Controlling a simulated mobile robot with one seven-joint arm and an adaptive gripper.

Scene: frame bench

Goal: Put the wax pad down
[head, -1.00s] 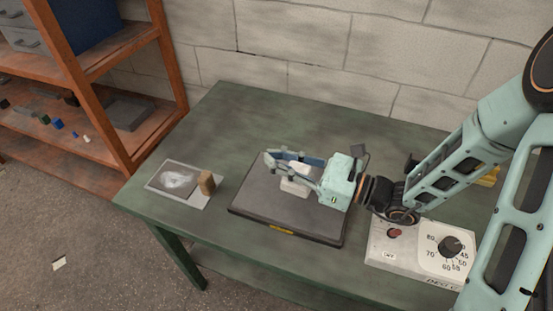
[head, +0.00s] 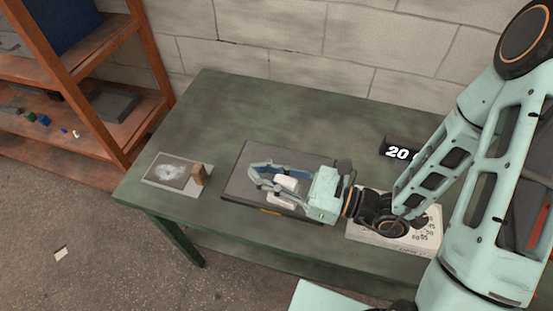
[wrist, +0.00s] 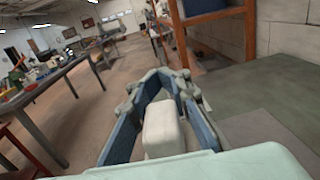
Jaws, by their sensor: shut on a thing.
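My gripper (head: 258,173) is shut on the wax pad (head: 287,184), a small off-white block with rounded edges. One finger crosses in front of the pad in the head view and hides part of it. In the wrist view the pad (wrist: 161,128) sits between the blue inner faces of the fingers (wrist: 160,82). Gripper and pad appear over the dark flat slab (head: 245,209) on the green bench. I cannot tell whether the pad touches the slab.
The back of the green bench (head: 270,110) is clear.

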